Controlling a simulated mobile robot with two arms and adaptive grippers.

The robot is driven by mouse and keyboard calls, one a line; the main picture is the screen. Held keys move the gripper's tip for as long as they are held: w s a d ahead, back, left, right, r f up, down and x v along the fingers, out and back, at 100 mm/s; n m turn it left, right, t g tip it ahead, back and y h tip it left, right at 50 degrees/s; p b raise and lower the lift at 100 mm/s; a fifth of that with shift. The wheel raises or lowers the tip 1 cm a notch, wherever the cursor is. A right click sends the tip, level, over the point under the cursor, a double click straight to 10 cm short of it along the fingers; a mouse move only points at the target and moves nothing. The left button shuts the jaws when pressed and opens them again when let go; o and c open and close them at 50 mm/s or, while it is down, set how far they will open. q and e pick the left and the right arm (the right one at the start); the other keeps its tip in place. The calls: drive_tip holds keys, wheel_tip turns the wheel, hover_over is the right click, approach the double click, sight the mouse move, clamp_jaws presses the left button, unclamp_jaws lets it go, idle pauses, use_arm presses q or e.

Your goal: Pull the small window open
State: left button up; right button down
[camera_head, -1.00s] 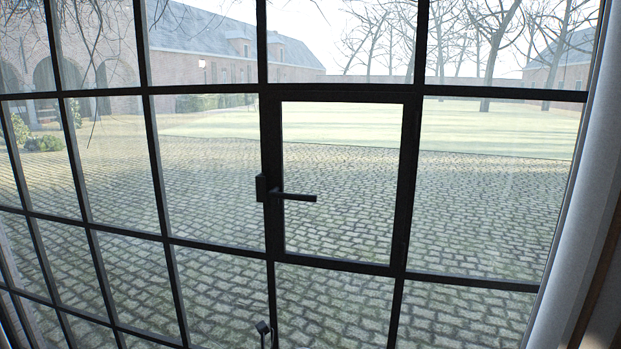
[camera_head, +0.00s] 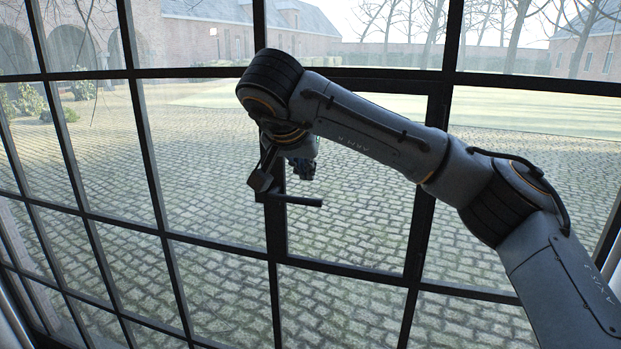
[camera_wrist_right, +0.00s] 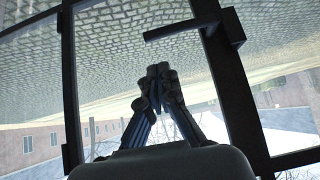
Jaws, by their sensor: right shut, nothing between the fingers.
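The small window (camera_head: 355,225) is a dark-framed pane set in the larger window grid. It looks flush with the grid, as if closed, though my arm covers its upper part. Its dark handle (camera_head: 297,200) sticks out to the right from a mount at the window's left edge. My right gripper (camera_head: 303,170) is shut and empty, just above the handle in the head view. In the right wrist view the shut fingers (camera_wrist_right: 158,72) point at the glass, and the handle (camera_wrist_right: 176,29) lies apart from them, above and to the right. My left gripper is out of view.
The large window grid (camera_head: 212,239) of dark bars and glass panes fills the view. A paved courtyard with buildings and bare trees lies outside, behind the glass. My right arm reaches across the upper right of the head view.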

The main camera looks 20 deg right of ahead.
sight(314, 191)
drive_tip(key=p+x, duration=0.3)
drive_tip(key=x, duration=0.5)
drive_tip(key=shift+w+f+p, duration=0.1)
drive_tip(key=shift+f+p, duration=0.05)
drive_tip(key=shift+p, duration=0.25)
drive_tip(key=shift+w+d+f, duration=0.1)
drive_tip(key=shift+w+f, duration=0.15)
drive_tip(key=shift+f, duration=0.2)
drive_tip(key=shift+d, duration=0.2)
